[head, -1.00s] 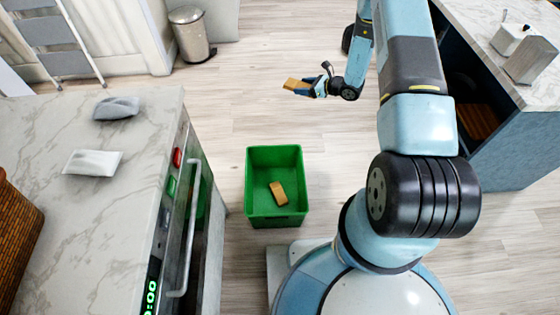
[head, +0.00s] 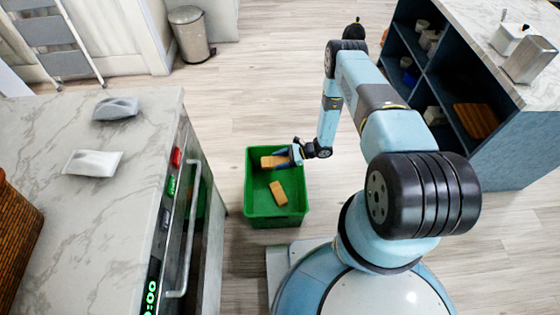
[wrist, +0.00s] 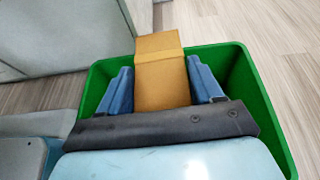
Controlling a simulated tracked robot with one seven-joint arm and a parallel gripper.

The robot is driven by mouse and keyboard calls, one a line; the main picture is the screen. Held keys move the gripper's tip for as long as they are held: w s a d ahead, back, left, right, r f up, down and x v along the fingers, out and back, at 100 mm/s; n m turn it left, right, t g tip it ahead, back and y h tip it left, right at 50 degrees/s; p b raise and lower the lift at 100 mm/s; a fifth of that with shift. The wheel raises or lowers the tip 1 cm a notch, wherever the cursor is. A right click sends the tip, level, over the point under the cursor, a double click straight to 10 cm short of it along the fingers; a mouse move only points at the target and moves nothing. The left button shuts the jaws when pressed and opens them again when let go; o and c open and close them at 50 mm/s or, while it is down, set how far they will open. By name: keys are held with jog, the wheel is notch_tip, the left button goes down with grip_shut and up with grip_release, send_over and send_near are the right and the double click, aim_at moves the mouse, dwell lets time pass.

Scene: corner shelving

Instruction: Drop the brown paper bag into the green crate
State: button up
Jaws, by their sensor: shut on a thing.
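My gripper (head: 290,156) is shut on a brown paper bag (head: 272,161) and holds it over the back part of the green crate (head: 250,205). In the wrist view the brown paper bag (wrist: 160,75) sits between the two blue fingers, with the green crate (wrist: 262,100) around and below. I cannot tell exactly how far the bag is above the crate floor. A second brown bag (head: 278,193) lies in the crate, nearer the front; the wrist view does not show it.
A marble counter (head: 60,130) with a grey bag (head: 115,108) and a white bag (head: 93,163) is at the left. Its oven handle (head: 188,230) sticks out towards the crate. A shelf unit (head: 510,150) stands at the right. The floor behind the crate is clear.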

notch_tip(320, 180, down, 6)
jog(key=shift+s, duration=0.15)
dwell(0.5)
jog(key=o, duration=1.1)
jog(key=v, duration=1.3)
jog(key=shift+d, duration=0.35)
